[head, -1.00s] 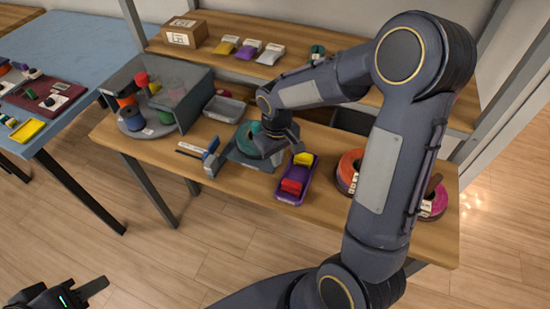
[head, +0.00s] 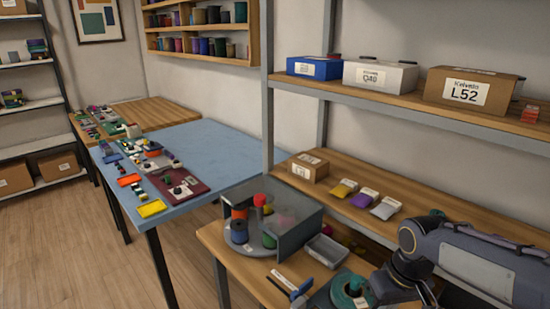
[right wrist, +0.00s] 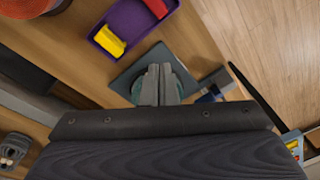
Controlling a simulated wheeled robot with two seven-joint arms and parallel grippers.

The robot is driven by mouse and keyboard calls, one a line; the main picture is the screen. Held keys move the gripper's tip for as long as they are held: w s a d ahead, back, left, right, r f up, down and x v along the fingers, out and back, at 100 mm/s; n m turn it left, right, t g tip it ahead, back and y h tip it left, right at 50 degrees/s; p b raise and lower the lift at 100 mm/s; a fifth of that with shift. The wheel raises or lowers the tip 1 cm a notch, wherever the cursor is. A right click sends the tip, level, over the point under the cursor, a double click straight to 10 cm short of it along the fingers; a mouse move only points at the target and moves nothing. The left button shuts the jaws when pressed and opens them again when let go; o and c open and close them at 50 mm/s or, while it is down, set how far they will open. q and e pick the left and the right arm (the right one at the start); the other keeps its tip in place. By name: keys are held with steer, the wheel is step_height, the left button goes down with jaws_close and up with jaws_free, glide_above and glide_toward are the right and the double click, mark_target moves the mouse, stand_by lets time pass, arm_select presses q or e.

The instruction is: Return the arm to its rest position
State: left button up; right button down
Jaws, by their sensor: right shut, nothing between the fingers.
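My right arm (head: 470,260) comes in from the right edge of the head view, and its wrist hangs low over the wooden bench. In the right wrist view the right gripper (right wrist: 160,75) is shut and empty. My left gripper is in neither current view.
A purple tray (right wrist: 107,44) with yellow and red pieces lies near the gripper. A grey turntable housing (head: 300,225), a grey tray (head: 326,251) and a blue-handled tool (head: 300,290) crowd the bench. A shelf (head: 340,205) with packets stands behind. Open floor (head: 110,245) lies left.

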steer(key=s+a+r+m+t+y, duration=0.1)
steer(key=s+a+t, duration=0.1)
steer(key=s, duration=0.5)
steer(key=s+a+m+t+y, duration=0.1)
steer(key=s+m+t, duration=0.1)
steer(key=s, duration=0.6)
steer(key=shift+a+r+t+y, duration=0.35)
steer(key=shift+t+y, duration=0.05)
